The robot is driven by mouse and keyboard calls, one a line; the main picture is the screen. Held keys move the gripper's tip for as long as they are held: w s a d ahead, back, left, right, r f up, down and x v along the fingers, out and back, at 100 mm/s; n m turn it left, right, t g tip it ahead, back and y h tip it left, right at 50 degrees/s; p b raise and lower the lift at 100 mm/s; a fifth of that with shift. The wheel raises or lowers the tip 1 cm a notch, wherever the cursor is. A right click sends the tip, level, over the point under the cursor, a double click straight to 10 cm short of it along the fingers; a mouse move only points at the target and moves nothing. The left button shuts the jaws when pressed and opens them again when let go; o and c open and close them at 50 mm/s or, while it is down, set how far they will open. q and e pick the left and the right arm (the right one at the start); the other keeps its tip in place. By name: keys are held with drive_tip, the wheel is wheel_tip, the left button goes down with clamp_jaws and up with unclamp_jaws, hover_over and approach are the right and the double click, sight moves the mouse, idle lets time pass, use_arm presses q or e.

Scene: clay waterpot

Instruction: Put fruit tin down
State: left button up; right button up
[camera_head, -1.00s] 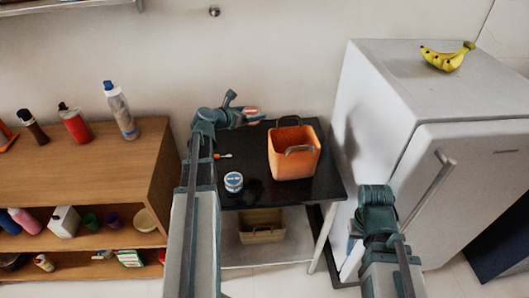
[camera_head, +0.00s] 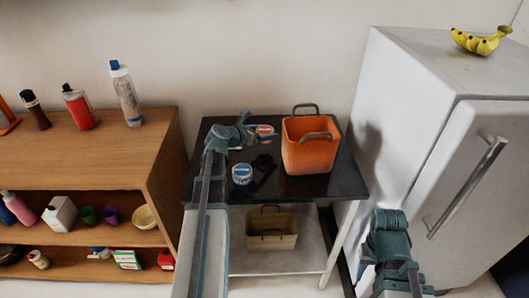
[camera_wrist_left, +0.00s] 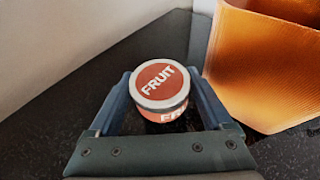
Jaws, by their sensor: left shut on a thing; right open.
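The fruit tin (camera_wrist_left: 162,84) has a red lid with white "FRUIT" lettering and a pale rim. It stands upright between the fingers of my left gripper (camera_wrist_left: 165,104), which is shut on it. In the head view the tin (camera_head: 265,130) shows as a small red and white patch at the back of the black table (camera_head: 330,188). My left gripper (camera_head: 266,136) is there with it, left of the orange basket. Whether the tin's base touches the table is hidden. My right arm is at the lower right; its fingers do not show.
The orange basket (camera_head: 308,150) stands close right of the tin. A blue-and-white tin (camera_head: 242,174) and a dark object (camera_head: 264,168) lie nearer the front. The fridge (camera_head: 400,130) is to the right, and the wooden shelf (camera_head: 90,165) to the left. A beige basket (camera_head: 272,238) sits below.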

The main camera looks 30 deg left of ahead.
sight(264, 149)
use_arm(q)
drive_tip(key=shift+f, duration=0.4)
use_arm(e)
drive_tip(key=shift+f, duration=0.45)
use_arm(q)
wheel_tip(264, 149, down, 4)
drive_tip(key=b, duration=0.4)
drive_tip(key=shift+r, duration=0.15)
use_arm(e)
wheel_tip(264, 149, down, 4)
drive_tip(key=shift+r, duration=0.15)
use_arm(q)
drive_tip(key=o, duration=1.4)
